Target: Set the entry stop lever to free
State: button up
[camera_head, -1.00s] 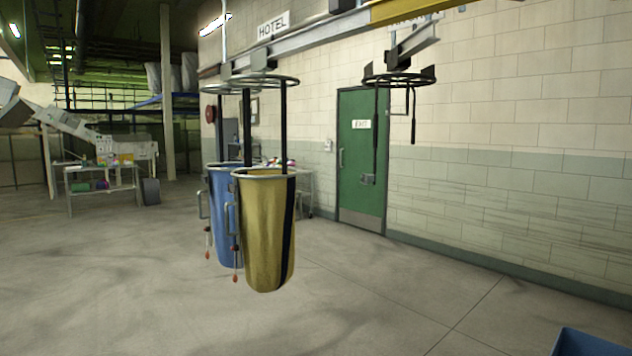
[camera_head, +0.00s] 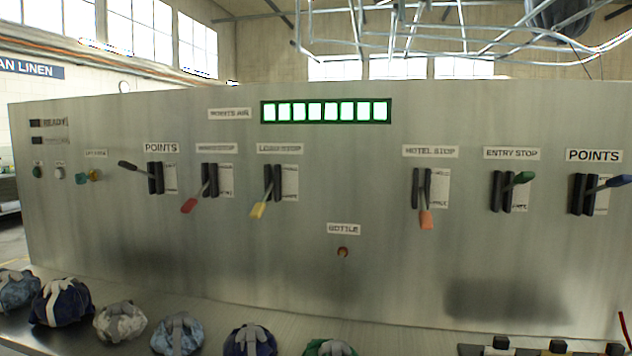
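The entry stop lever (camera_head: 523,178) has a green handle and sits on the right part of a metal control panel (camera_head: 330,190), under a label reading ENTRY STOP (camera_head: 511,154). Its handle points to the right and slightly up from a dark slotted base. A small position card beside it is too small to read. The hotel stop lever (camera_head: 426,218), with an orange handle, is to its left and points down. A blue-handled points lever (camera_head: 618,182) is to its right and points right. My gripper is in no view.
Further left are a yellow lever (camera_head: 258,210), a red lever (camera_head: 190,205) and a black points lever (camera_head: 130,166). A row of lit white windows (camera_head: 325,111) is above. Several tied bundles (camera_head: 62,302) lie along the ledge below, and dark blocks (camera_head: 557,346) stand at lower right.

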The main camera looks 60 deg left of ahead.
aim_at(523, 176)
jog(key=u, duration=1.05)
